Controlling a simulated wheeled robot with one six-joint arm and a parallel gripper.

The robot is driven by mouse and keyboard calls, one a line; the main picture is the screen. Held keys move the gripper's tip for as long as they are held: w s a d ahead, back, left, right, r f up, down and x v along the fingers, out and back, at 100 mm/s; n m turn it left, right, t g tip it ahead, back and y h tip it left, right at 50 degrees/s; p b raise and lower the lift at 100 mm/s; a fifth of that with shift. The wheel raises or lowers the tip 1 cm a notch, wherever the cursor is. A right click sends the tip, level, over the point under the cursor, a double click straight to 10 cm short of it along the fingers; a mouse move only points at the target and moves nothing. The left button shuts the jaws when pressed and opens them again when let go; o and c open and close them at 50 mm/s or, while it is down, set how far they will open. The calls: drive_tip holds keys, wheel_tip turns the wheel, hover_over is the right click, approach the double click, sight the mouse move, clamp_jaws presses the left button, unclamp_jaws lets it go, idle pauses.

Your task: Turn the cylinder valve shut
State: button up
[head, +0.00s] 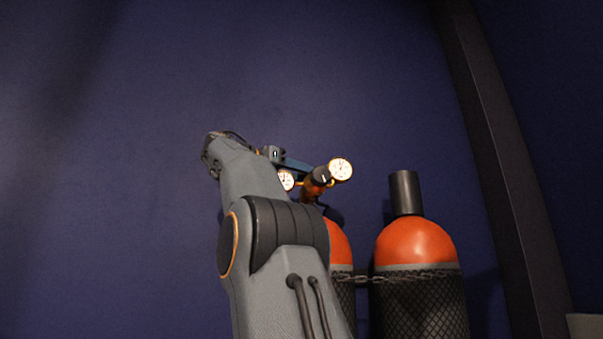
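The left gas cylinder (340,244) has an orange shoulder and a dark mesh sleeve, and my arm covers much of it. A brass regulator with a dark knob (320,177) and two round white gauges, one right (341,169) and one left (286,180), sits above it. The cylinder valve itself cannot be made out; it seems hidden behind my arm and the regulator. My gripper (296,165) is at the regulator's height, close to the gauges. It is mostly hidden, so I cannot tell whether its fingers touch anything.
A second orange-topped cylinder (416,240) with a dark cap (405,193) stands upright to the right. A chain (410,277) runs across both cylinders. A dark blue wall (120,150) is behind, with a dark post (490,130) at right. The space left of my arm is clear.

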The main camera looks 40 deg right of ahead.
drive_tip(key=o, duration=0.8)
drive_tip(key=a, duration=0.7)
drive_tip(key=shift+w+a, duration=0.4)
drive_tip(key=shift+w, duration=0.05)
